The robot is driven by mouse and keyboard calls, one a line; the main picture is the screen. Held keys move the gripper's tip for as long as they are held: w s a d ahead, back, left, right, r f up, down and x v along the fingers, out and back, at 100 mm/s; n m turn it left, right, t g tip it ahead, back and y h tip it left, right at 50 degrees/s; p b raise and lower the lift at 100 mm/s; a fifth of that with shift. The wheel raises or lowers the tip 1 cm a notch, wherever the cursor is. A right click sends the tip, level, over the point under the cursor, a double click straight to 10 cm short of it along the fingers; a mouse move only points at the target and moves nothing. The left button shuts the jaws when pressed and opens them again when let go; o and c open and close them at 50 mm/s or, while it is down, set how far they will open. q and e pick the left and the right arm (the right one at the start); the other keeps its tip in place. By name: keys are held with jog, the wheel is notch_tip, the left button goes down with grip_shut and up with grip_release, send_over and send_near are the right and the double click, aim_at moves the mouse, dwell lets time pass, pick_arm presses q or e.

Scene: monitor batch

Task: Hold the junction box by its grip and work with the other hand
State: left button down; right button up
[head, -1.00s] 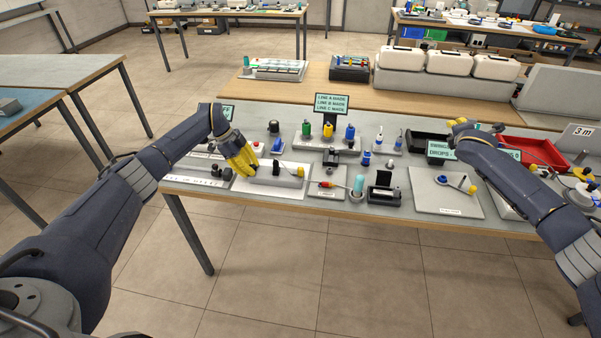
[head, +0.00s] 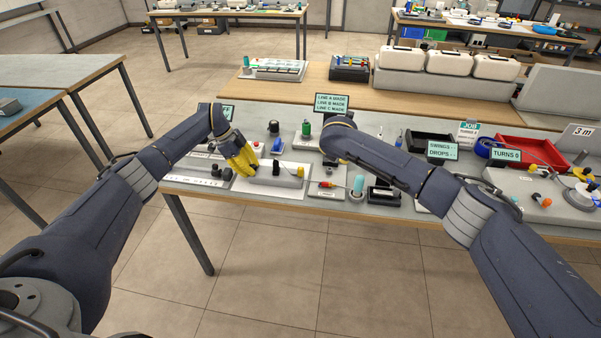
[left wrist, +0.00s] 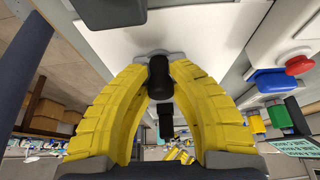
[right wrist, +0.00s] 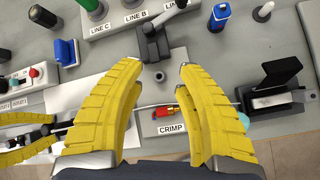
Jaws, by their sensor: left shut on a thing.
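The junction box appears to be the low grey block (head: 285,180) on a white sheet on the table. My left gripper (head: 247,170) is at its left end. In the left wrist view, its yellow fingers (left wrist: 163,72) are shut on a black rounded grip (left wrist: 160,88).
A black upright clamp (right wrist: 152,45) stands just past the right fingertips. A black open holder (right wrist: 272,88) is to the right. Green and blue capped posts stand behind. A black bin (head: 430,145) and a red tray (head: 530,150) are further right.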

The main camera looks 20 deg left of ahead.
aim_at(301, 169)
jog(key=s+a+n, duration=0.1)
jog(key=s+a, duration=0.2)
jog(key=s+a+f+n+g, duration=0.1)
jog(key=s+a+n, duration=0.1)
jog(key=s+a, duration=0.1)
jog(key=s+a+n, duration=0.1)
jog(key=s+a, duration=0.2)
jog(key=a, duration=0.1)
jog(key=shift+f+n, duration=0.2)
jog(key=shift+n, duration=0.1)
jog(key=shift+g, duration=0.3)
jog(key=shift+x, duration=3)
jog(key=shift+d, duration=0.1)
jog(key=shift+c, duration=0.2)
jog(key=shift+w, duration=0.1)
grip_shut()
